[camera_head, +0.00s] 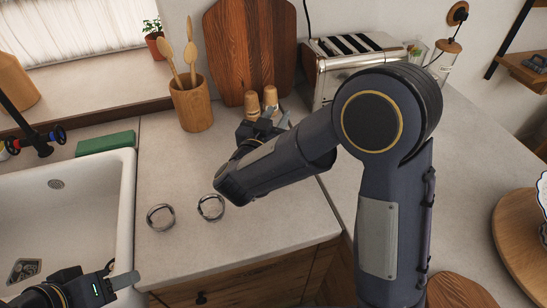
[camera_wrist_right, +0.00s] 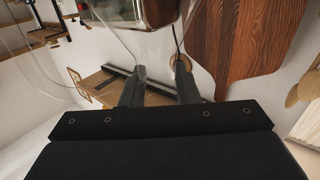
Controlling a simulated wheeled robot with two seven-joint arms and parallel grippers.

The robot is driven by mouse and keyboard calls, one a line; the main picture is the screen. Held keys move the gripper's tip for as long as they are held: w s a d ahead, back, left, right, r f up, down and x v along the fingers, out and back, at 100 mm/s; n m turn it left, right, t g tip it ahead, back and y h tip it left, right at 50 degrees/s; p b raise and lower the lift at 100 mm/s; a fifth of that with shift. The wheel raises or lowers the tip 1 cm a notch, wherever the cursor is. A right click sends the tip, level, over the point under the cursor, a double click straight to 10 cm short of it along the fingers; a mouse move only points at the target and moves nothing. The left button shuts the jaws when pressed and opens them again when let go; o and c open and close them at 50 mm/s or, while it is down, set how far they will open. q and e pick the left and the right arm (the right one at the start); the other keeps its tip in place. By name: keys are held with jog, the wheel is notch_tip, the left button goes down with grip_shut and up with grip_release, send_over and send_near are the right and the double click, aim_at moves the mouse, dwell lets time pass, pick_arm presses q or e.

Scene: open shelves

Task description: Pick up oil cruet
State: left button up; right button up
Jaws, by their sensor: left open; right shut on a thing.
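My right gripper (camera_head: 272,120) is low over the counter, beside two wooden-topped shakers (camera_head: 270,96). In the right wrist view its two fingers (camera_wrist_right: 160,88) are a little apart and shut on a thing. Faint clear edges of what looks like the glass oil cruet (camera_wrist_right: 122,42) run up from the fingers. In the head view the gripper and arm hide most of it, so its tilt and whether it touches the counter cannot be told. My left gripper (camera_head: 118,276) is open and empty at the lower left, by the sink's front corner.
A wooden utensil pot (camera_head: 192,106) and a large cutting board (camera_head: 248,50) stand behind the right gripper. A toaster (camera_head: 345,68) and a glass jar (camera_head: 443,60) stand at the back right. Two metal rings (camera_head: 160,217) lie on the counter near the sink (camera_head: 125,205). The front counter is otherwise clear.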

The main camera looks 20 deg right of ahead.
grip_shut()
jog(key=shift+r, duration=0.15)
